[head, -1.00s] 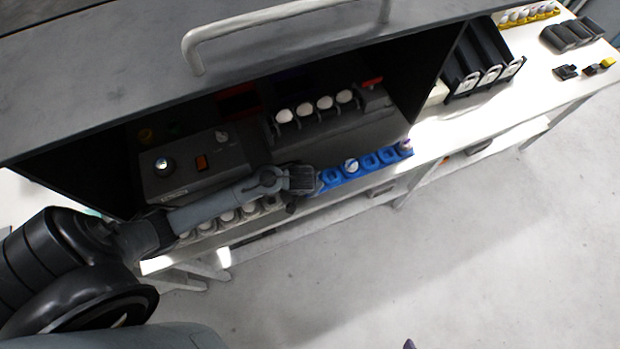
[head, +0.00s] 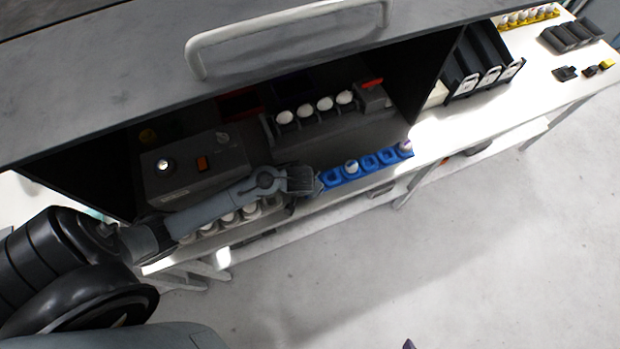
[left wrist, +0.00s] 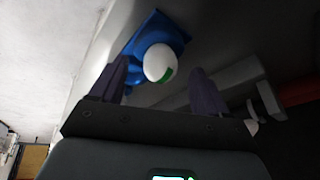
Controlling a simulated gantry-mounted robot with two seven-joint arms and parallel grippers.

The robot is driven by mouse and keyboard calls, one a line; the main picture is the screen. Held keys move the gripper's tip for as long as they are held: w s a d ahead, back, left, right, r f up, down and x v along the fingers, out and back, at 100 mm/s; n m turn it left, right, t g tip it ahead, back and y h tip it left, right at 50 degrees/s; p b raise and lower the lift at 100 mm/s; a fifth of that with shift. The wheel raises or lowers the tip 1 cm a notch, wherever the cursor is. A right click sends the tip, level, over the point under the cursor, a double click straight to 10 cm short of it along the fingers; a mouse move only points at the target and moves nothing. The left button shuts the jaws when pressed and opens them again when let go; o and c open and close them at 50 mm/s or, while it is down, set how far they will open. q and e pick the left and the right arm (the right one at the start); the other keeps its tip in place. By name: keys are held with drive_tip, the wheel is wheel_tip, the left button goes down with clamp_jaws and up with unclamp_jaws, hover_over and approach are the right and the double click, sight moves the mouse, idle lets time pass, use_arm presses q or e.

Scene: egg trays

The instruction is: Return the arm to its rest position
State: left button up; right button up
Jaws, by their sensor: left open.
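My left arm comes in from the left in the head view, and its gripper (head: 304,184) is over the left end of the blue tray. In the left wrist view the two dark fingers of this gripper (left wrist: 158,88) are apart with nothing between them. Beyond them a white egg with a green mark (left wrist: 160,62) sits in the blue tray (left wrist: 182,34). In the head view the blue tray (head: 370,161) holds an egg (head: 351,167) and another at its right end (head: 405,146). My right gripper is not seen.
A grey tray with white eggs (head: 228,217) lies partly under my left arm. A grey box with a red switch (head: 202,164) and a rack of white eggs (head: 305,110) stand behind. The raised hood with a handle (head: 192,58) overhangs. Black bins (head: 464,84) stand right.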

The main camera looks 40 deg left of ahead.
use_arm(q)
drive_tip(key=a+p+v, duration=0.1)
drive_tip(key=p+v, duration=0.1)
drive_tip(key=v, duration=0.6)
drive_tip(key=s+d+g+h, duration=0.1)
drive_tip(key=s+d, duration=0.2)
drive_tip(key=s, duration=0.4)
drive_tip(key=s+d+h, duration=0.1)
drive_tip(key=s+d, duration=0.3)
drive_tip(key=s, duration=0.3)
wheel_tip(320, 180, up, 19)
drive_tip(key=a+m+p, duration=0.1)
drive_tip(key=m+p, duration=0.2)
drive_tip(key=p, duration=1)
drive_tip(key=shift+w, duration=0.25)
drive_tip(key=shift+f, duration=0.1)
